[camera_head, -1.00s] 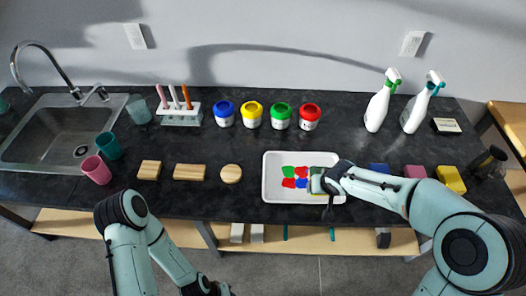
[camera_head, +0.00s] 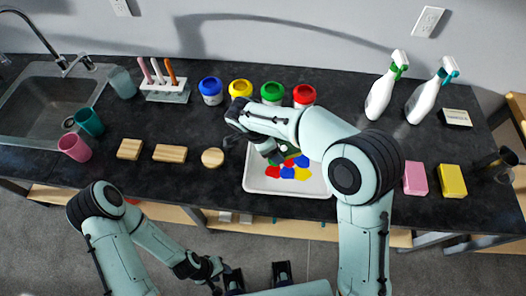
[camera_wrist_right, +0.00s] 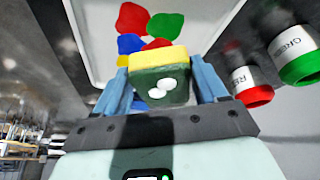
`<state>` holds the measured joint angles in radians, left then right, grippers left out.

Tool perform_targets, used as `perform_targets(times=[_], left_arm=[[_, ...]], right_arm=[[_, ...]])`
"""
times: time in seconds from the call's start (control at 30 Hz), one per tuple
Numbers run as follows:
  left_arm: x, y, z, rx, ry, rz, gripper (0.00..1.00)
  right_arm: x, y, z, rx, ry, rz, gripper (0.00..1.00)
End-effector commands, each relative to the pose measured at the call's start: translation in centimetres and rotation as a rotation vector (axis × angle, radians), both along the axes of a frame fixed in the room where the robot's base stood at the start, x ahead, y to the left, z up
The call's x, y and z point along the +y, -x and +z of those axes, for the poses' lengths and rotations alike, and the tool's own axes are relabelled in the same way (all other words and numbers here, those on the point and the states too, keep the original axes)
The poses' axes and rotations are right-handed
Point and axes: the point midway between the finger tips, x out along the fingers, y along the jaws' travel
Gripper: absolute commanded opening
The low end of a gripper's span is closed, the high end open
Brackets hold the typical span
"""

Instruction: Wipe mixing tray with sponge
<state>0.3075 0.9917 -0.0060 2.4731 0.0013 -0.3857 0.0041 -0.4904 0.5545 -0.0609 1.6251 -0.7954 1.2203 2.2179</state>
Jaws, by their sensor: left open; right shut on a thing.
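The white mixing tray (camera_head: 320,188) lies on the dark counter, with red, blue, yellow and green paint blotches (camera_head: 288,173) in it. My right gripper (camera_wrist_right: 160,88) is shut on a sponge (camera_wrist_right: 158,62), yellow with a dark green side bearing white spots. The wrist view shows the sponge over the tray's paint; whether it touches the tray I cannot tell. In the head view my right arm hides most of the sponge and the tray's back edge. My left gripper (camera_head: 222,278) is low in front of the counter, open and empty.
Paint jars (camera_head: 241,90) stand behind the tray. Wooden blocks (camera_head: 170,153) lie to its left. A pink sponge (camera_head: 415,180) and a yellow sponge (camera_head: 452,182) lie to the right. Spray bottles (camera_head: 386,88), cups (camera_head: 75,146), a test-tube-like rack (camera_head: 167,92) and a sink (camera_head: 45,110) are further off.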

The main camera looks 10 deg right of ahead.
Motion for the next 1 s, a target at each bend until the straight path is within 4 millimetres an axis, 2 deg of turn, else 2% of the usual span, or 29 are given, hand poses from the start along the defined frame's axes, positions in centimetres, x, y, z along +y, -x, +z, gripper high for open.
perform_targets(times=[0.1, 0.3, 0.57, 1.0], left_arm=[[0.0, 0.2, -0.4, 0.002, 0.000, -0.001, 0.43], [0.0, 0.2, -0.5, 0.002, 0.000, -0.001, 0.43], [0.0, 0.5, -1.2, 0.005, 0.000, -0.001, 0.43], [0.0, 1.4, -3.6, 0.016, 0.000, 0.000, 0.43]], right_arm=[[2.0, 0.9, 0.9, -0.001, 0.000, -0.241, 0.52], [3.3, 1.9, 1.7, -0.001, 0.001, -0.421, 0.52], [3.3, 2.0, 0.6, 0.001, 0.002, -0.432, 0.52], [3.3, 2.0, -3.6, 0.000, 0.002, -0.431, 0.52]])
